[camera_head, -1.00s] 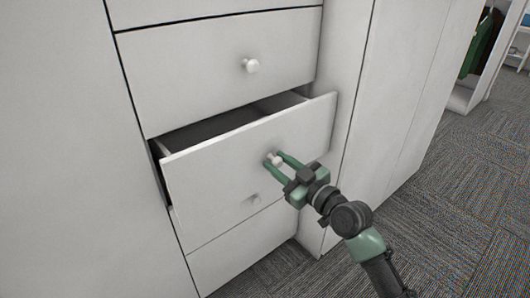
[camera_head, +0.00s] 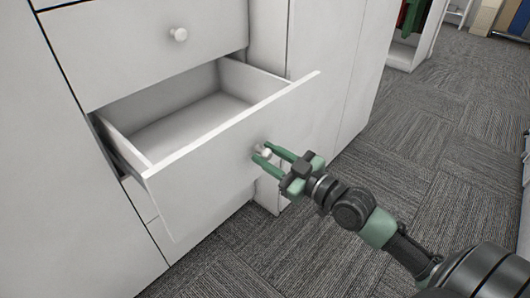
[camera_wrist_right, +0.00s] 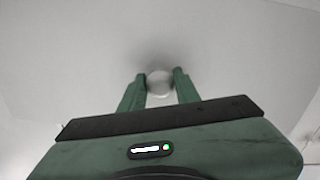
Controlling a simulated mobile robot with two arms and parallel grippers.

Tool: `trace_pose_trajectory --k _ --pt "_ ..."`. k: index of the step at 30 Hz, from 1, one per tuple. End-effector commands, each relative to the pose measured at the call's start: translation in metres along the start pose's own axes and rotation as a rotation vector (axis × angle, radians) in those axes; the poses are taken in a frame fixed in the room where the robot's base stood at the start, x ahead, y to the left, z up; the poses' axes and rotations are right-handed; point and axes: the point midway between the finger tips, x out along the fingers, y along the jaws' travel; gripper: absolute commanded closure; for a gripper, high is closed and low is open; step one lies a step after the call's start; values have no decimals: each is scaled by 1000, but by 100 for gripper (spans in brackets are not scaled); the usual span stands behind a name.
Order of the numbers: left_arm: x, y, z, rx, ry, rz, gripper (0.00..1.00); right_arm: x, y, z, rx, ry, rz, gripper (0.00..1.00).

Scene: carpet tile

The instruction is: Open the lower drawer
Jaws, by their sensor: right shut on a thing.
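The white drawer (camera_head: 215,158) is pulled well out of the cabinet, and its empty inside shows in the head view. Its round white knob (camera_head: 264,151) is on the front panel. My right gripper (camera_head: 264,154) is shut on this knob, with a green finger on either side. In the right wrist view the knob (camera_wrist_right: 159,83) sits between the two fingertips (camera_wrist_right: 160,82). My left gripper is in no view.
A shut drawer (camera_head: 150,45) with a knob (camera_head: 179,34) is above. Part of another front (camera_head: 160,238) shows below, mostly hidden by the open drawer. Grey carpet (camera_head: 430,130) is clear to the right. An open wardrobe with hanging clothes (camera_head: 413,15) stands at the back.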

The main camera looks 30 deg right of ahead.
Motion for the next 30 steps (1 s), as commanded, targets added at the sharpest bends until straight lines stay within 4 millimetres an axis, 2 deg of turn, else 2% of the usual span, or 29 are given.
trace_pose_trajectory --k 10,11,13,23,26,30 --pt "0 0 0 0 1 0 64 -1 -1 0 2 0 -1 100" --pt "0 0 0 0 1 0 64 -1 -1 0 2 0 -1 66" --pt "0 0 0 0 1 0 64 0 -1 0 2 0 -1 47" --pt "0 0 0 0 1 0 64 -1 0 0 0 0 0 47" --pt "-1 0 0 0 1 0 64 -7 0 2 0 -4 0 47" --pt "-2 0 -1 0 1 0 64 -25 -1 2 -2 -6 -3 47"
